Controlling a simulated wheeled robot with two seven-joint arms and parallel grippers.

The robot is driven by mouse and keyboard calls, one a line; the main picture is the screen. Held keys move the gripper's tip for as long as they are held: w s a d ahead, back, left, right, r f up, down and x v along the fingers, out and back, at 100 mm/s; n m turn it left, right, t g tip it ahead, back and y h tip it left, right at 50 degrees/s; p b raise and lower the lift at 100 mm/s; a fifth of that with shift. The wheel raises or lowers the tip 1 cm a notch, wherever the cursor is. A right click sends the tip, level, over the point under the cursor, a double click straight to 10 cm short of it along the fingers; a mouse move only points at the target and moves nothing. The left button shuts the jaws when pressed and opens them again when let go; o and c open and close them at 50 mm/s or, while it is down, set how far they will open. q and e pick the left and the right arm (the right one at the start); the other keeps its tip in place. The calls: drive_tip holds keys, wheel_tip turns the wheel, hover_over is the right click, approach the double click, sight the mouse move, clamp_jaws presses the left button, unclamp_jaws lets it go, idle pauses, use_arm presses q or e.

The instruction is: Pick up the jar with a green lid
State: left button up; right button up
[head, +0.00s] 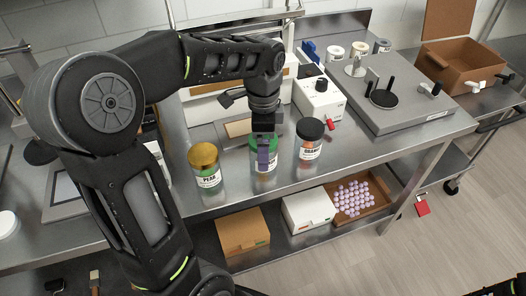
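The jar with a green lid (255,142) stands upright on the steel table, between two other jars. Its white label shows lower down, but a gripper finger covers part of its front. My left gripper (264,150) points down right at this jar, with a finger in front of the lid and label. The far finger is hidden, so I cannot tell whether it touches or grips the jar. My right gripper is out of view; only a dark piece of my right arm shows at the bottom right corner.
A gold-lidded jar labelled PEAR (205,167) stands left of the green-lidded jar, and a black-lidded jar (309,139) stands close on its right. A white device (319,98) is behind. Boxes (243,231) and a tray of purple pieces sit on the lower shelf.

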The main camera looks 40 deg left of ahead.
use_arm(q)
wheel_tip(320, 180, down, 2)
idle(0.6)
drive_tip(key=c, duration=1.5)
